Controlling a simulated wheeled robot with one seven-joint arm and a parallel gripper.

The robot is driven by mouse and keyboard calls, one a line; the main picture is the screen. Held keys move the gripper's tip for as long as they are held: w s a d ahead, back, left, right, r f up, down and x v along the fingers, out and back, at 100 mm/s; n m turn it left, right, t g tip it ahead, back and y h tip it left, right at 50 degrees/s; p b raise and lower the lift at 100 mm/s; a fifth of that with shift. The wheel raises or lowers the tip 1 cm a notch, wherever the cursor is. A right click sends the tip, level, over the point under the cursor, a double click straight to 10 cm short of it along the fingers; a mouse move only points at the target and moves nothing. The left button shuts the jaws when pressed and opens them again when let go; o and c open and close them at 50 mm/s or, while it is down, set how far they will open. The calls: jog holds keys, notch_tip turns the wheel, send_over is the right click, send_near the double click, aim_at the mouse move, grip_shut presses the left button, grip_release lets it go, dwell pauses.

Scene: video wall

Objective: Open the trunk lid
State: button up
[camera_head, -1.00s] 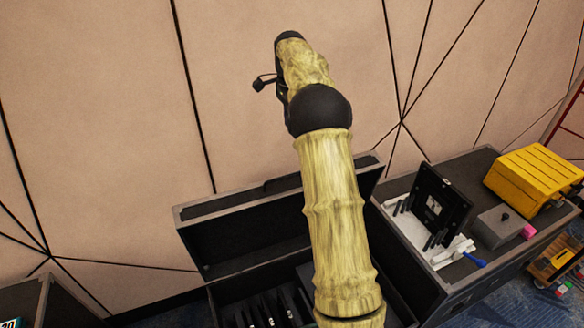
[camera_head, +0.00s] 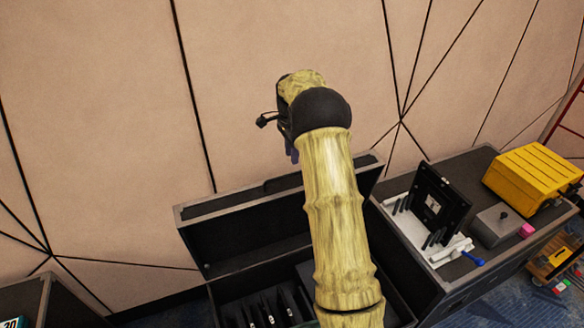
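The black trunk (camera_head: 207,288) stands against the wall, below and behind my arm. Its lid (camera_head: 232,236) is raised and stands up at the back, leaning toward the wall. Several dark items with small light marks sit upright inside the trunk. My arm crosses in front of the lid's right part and hides some of the trunk's inside. My gripper (camera_head: 291,152) is mostly hidden behind the arm's black joint, above the lid's top edge. Only a dark bluish tip shows, and I cannot see whether the fingers are apart.
Right of the trunk, a dark case (camera_head: 474,160) carries a black panel on a white base (camera_head: 413,229), a grey box (camera_head: 499,228), a pink block (camera_head: 526,231) and a yellow box (camera_head: 533,178). Another dark case (camera_head: 62,302) stands at lower left. The panelled wall is close behind.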

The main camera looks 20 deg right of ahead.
notch_tip(320, 180, down, 7)
jog(key=shift+s+r+p, duration=0.1)
jog(key=shift+s+p, duration=0.05)
jog(key=shift+p, duration=0.55)
grip_shut()
